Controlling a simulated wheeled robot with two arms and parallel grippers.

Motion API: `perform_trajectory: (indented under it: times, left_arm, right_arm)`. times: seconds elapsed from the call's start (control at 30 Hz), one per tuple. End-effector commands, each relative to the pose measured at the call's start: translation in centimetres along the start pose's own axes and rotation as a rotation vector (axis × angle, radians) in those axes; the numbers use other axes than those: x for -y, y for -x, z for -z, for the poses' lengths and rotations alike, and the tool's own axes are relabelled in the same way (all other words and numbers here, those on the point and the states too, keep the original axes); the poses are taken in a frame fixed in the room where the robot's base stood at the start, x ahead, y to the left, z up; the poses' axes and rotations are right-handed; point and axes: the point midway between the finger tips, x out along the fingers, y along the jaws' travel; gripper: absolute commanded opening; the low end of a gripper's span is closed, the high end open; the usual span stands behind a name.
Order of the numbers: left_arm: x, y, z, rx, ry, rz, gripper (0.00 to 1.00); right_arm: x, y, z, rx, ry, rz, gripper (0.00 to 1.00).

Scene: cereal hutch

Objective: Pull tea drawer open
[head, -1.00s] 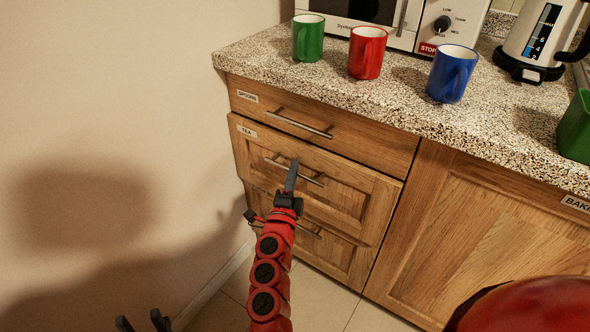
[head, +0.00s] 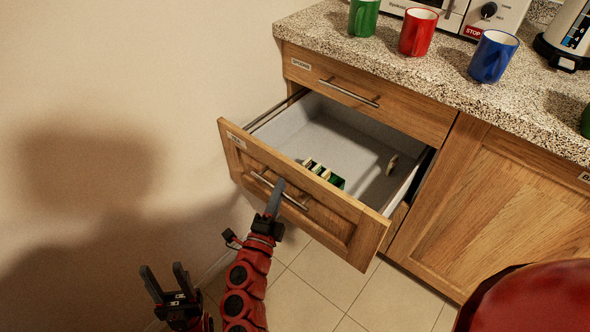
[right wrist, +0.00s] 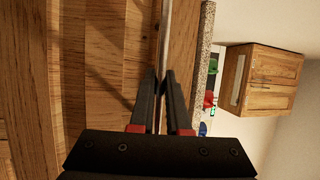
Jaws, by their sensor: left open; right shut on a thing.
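The tea drawer (head: 300,190), a wooden drawer labelled TEA, stands well open below the spoons drawer. Its grey inside shows a green box with packets (head: 325,175) near the front and a small light item (head: 392,164) at the right. My right gripper (head: 275,197) is shut on the drawer's metal bar handle (head: 290,198). In the right wrist view the fingers of my right gripper (right wrist: 161,88) close around the bar (right wrist: 164,40). My left gripper (head: 167,283) is open and empty at the lower left, away from the drawer.
The spoons drawer (head: 366,97) above is closed. A green mug (head: 363,17), a red mug (head: 418,33) and a blue mug (head: 493,56) stand on the speckled counter (head: 440,75), with a kettle (head: 570,38) at the right. The wall is close on the left; tiled floor (head: 310,290) lies in front.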

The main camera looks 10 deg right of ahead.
Motion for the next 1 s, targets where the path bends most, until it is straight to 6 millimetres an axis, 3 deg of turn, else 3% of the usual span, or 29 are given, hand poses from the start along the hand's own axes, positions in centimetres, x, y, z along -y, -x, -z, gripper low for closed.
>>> perform_trajectory:
  times: [0.3, 0.8, 0.83, 1.0]
  left_arm:
    - [0.1, -1.1, 0.2, 0.000, 0.000, 0.000, 0.50]
    - [0.1, -1.2, 0.2, 0.000, 0.000, 0.000, 0.50]
    - [0.1, -1.2, 0.2, 0.000, 0.000, 0.000, 0.50]
    - [0.1, -1.2, 0.2, 0.000, 0.000, 0.000, 0.50]
  right_arm:
    - [0.7, 3.4, -1.4, 0.002, 0.001, -0.001, 0.00]
    - [0.8, 4.0, -1.6, -0.001, 0.000, -0.002, 0.00]
    - [0.8, 4.0, -1.6, -0.001, 0.000, -0.002, 0.18]
    - [0.8, 4.0, -1.6, -0.001, 0.000, -0.001, 0.45]
